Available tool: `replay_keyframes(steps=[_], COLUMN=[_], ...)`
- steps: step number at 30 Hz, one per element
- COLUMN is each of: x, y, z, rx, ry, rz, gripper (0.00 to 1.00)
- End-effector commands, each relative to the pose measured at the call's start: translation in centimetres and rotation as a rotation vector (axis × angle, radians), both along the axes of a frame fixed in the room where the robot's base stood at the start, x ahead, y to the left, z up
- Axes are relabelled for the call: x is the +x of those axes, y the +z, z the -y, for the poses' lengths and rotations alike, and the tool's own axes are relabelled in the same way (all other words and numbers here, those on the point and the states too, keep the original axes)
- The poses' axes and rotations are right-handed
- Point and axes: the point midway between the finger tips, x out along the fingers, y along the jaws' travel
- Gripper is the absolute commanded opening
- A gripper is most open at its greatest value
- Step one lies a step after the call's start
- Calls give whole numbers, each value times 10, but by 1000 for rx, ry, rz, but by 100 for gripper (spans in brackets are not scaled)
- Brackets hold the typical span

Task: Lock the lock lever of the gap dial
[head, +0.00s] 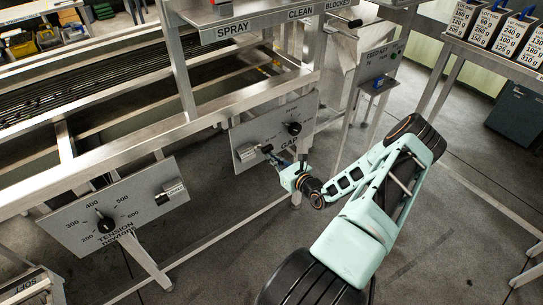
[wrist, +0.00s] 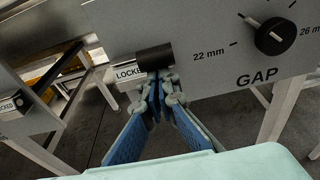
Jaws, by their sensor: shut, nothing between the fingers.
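The grey gap panel (head: 275,112) hangs on the machine frame, with the black gap dial (head: 294,128) on it. The dial also shows in the wrist view (wrist: 274,37), with 22 mm at its left. The lock lever has a black cylindrical grip (wrist: 154,60), seen lying roughly level left of the dial. A white label (wrist: 127,73) reading "LOCKE…" shows beside it, its end hidden. In the head view the lever (head: 267,148) is small and dark. My gripper (wrist: 158,82) is shut and empty, its blue fingertips just below the grip; I cannot tell whether they touch it.
A tension panel (head: 115,212) with its own dial and label is mounted at the left. A keyed box (head: 378,68) on a stand is behind the gap panel. The floor around my arm is open.

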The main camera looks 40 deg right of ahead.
Motion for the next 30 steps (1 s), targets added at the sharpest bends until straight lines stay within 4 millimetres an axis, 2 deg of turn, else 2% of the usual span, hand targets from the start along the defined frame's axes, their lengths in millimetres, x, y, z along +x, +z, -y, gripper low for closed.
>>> replay_keyframes(steps=[1, 15, 30], x=[1, 9, 11], y=[6, 22, 26], z=[0, 1, 2], rx=[-1, -2, -7], ry=[0, -1, 1], rz=[1, 11, 16], gripper=[0, 0, 0])
